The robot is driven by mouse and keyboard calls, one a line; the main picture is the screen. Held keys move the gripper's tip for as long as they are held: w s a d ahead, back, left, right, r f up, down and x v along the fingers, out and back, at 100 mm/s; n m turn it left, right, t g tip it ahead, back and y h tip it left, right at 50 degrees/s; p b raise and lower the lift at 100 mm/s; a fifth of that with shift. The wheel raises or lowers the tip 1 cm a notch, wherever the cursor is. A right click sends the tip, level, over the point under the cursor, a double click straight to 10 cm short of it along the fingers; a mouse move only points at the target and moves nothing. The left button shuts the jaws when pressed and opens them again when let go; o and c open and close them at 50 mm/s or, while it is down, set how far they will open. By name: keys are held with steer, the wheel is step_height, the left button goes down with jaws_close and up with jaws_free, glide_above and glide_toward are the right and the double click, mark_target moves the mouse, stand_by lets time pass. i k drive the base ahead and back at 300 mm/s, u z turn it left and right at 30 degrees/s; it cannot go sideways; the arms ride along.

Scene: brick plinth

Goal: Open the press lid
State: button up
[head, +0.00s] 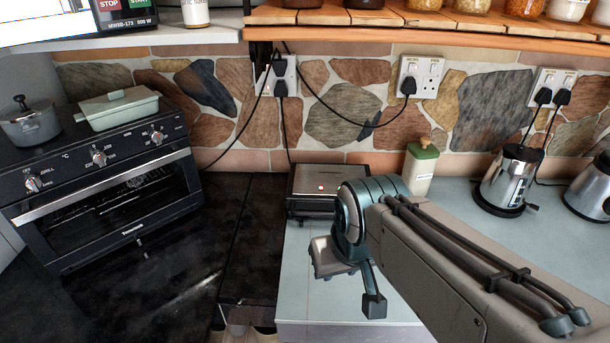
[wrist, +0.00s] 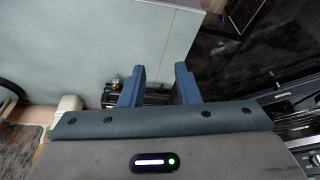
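The press (head: 328,185) is a low, boxy appliance with a silver-grey lid and a small red light. It stands at the back of the pale counter, by the wall, and its lid looks shut. In the wrist view the press (wrist: 153,97) shows as a dark shape partly hidden behind my gripper's fingers. My gripper (wrist: 160,72) has its two blue fingers apart, with nothing held between them. In the head view my arm hides the press's right side, and my gripper hangs in front of the press, apart from it; its fingertips are hard to make out there.
An oven (head: 105,180) with a green dish (head: 117,107) on top stands left on a black counter. A cream jar (head: 420,168) is right of the press, and a kettle (head: 508,180) is farther right. A wooden shelf (head: 400,22) overhangs the back. Pale counter in front is clear.

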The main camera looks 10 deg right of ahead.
mark_target(311, 186)
steer(key=u, duration=0.5)
steer(key=k, duration=1.25)
steer(key=z, duration=0.05)
steer(key=i, duration=0.35)
steer(key=z, duration=0.7)
steer(key=i, duration=0.6)
steer(key=z, duration=0.25)
